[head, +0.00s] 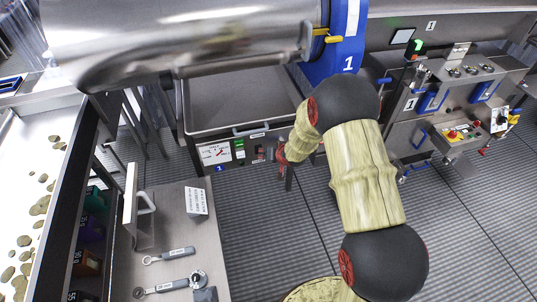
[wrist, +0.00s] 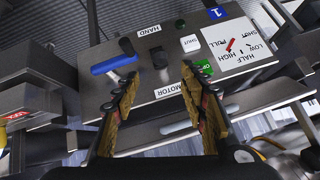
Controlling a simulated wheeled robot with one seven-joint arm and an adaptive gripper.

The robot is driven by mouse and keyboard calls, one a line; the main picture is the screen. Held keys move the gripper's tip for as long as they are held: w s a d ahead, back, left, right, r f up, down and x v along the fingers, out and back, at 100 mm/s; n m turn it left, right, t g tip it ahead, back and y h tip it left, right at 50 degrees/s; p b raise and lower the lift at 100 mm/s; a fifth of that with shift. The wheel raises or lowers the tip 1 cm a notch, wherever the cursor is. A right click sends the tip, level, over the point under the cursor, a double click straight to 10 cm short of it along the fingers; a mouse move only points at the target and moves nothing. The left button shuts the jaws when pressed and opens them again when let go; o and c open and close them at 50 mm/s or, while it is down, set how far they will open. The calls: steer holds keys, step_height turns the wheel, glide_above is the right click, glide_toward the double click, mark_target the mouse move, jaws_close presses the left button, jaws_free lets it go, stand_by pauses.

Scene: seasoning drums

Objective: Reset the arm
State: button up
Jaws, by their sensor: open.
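My arm reaches down from the right in the head view, with black joints and pale yellow covers. My gripper (head: 284,172) is small and partly hidden there, in front of the control panel (head: 215,153) of the number 1 drum station. In the wrist view my gripper (wrist: 161,72) is open, with two worn yellow-brown fingers apart and nothing between them. Whether a finger touches the panel cannot be told.
A large steel drum (head: 180,38) with a blue ring (head: 345,40) spans the top. A steel tray (head: 240,100) lies below it. A workbench (head: 180,225) holds wrenches (head: 168,256). A conveyor with chips (head: 40,205) is left; machinery (head: 455,90) right. Grey floor (head: 275,225) is open.

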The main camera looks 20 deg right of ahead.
stand_by(0.4)
steer(key=s+d+f+n+g+h, duration=0.1)
steer(key=s+d+g, duration=0.15)
steer(key=s, duration=0.45)
steer(key=s+d+f+g+h, duration=0.1)
steer(key=s+d+g, duration=0.15)
steer(key=s, duration=0.45)
steer(key=s+a+r+t+b, duration=0.1)
steer(key=s+a+r+b, duration=0.1)
steer(key=s+r, duration=1.1)
steer(key=s+a+r+n+t+b, duration=0.1)
steer(key=s+a+r, duration=0.3)
steer(key=s+r, duration=0.9)
step_height(320, 180, up, 6)
steer(key=shift+s+a+r+y+b, duration=0.1)
steer(key=shift+s+a+y+b, duration=0.15)
steer(key=shift+b, duration=0.35)
